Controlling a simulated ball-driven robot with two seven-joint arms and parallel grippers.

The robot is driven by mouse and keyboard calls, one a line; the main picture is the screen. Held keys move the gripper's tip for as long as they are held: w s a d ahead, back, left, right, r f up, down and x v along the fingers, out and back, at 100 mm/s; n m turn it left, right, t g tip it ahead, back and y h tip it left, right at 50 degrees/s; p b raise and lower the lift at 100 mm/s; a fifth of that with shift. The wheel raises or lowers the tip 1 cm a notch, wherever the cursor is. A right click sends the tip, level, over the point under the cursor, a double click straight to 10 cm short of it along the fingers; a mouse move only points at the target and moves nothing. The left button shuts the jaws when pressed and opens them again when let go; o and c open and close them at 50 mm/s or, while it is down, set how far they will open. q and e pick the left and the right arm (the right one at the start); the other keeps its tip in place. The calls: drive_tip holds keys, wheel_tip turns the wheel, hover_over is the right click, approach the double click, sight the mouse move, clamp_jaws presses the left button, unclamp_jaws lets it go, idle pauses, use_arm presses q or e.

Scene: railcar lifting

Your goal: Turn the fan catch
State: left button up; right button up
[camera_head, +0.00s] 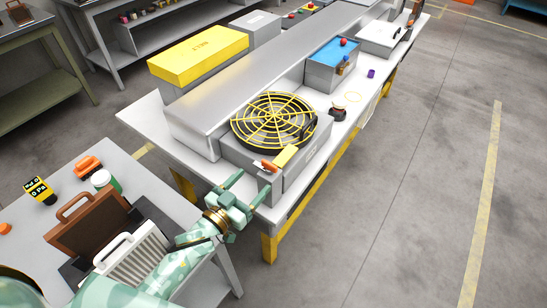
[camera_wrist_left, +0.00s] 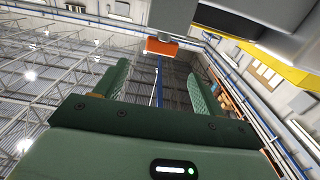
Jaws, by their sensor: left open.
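The fan unit is a grey box with a round yellow grille (camera_head: 262,112) on top, near the end of the long table. An orange catch (camera_head: 268,166) sits at the box's near end. In the left wrist view, the orange catch (camera_wrist_left: 161,46) shows ahead of the fingers, below a grey body. My left gripper (camera_head: 252,183) is open and empty, just in front of that end of the box, with its fingers towards the catch. In the left wrist view, my left gripper (camera_wrist_left: 160,68) has a finger to either side of the catch, which appears beyond them. My right gripper is out of view.
A yellow block (camera_head: 288,156) lies beside the catch. A blue-topped box (camera_head: 334,52) stands farther along the table (camera_head: 150,112). A side table at lower left holds a brown case (camera_head: 88,232), a white ribbed piece (camera_head: 137,255) and a yellow meter (camera_head: 38,190). Open floor lies right.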

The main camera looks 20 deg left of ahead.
sight(268, 165)
use_arm(q)
drive_tip(key=b+x, duration=0.1)
drive_tip(key=x, duration=0.9)
drive_tip(key=shift+w+d+f, duration=0.1)
drive_tip(key=shift+w+f, duration=0.05)
drive_tip(key=shift+w, duration=0.25)
drive_tip(key=c, duration=1)
